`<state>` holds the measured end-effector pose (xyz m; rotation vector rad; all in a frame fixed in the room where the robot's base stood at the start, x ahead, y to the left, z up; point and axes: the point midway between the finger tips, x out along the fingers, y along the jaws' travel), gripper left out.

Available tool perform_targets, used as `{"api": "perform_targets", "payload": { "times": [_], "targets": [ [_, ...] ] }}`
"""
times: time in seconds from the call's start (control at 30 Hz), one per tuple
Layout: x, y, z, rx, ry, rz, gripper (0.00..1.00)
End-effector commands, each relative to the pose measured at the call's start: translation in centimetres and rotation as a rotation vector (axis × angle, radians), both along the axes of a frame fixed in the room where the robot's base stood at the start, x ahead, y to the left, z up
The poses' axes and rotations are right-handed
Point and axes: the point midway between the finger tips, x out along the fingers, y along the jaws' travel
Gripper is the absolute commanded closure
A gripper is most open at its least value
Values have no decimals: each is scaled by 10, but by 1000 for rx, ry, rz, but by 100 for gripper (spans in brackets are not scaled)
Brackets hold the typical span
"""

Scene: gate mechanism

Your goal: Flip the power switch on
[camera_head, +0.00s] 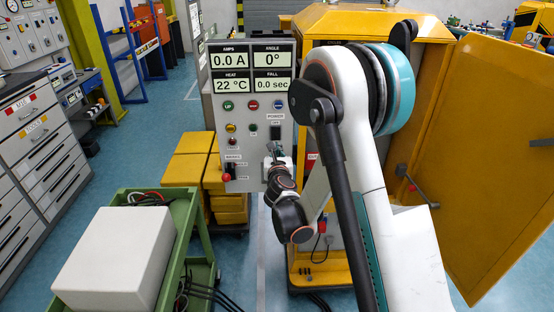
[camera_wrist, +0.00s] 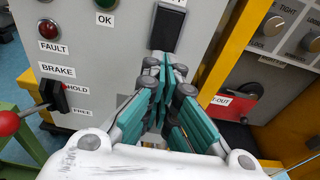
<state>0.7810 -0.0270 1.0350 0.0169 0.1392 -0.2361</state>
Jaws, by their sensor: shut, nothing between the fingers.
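The power switch (camera_head: 275,132) is a small black rocker on the grey control panel (camera_head: 240,160), under a small label. My gripper (camera_head: 275,149) is in front of the panel, just below the switch. In the wrist view my gripper (camera_wrist: 165,68) has its teal-padded fingers together and empty, tips pointing up at the switch's lower edge. I cannot tell whether the tips touch it. Which way the rocker is tilted is not clear.
The brake lever with a red knob (camera_wrist: 10,123) sticks out at the panel's lower left. A red fault lamp (camera_wrist: 48,28) is above it. A yellow cabinet with an open door (camera_head: 500,150) stands right. A green cart with a white box (camera_head: 115,262) stands front left.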

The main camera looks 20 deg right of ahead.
Motion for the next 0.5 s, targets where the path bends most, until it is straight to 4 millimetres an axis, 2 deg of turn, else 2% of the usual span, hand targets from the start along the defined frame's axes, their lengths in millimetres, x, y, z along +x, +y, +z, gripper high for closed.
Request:
{"api": "perform_targets", "payload": {
  "times": [0.03, 0.2, 0.5],
  "targets": [
    [9, -2, -3, 1, 0, -1, 100],
    [28, -6, -5, -1, -1, 1, 100],
    [38, -9, -5, 0, 0, 1, 100]
  ]
}}
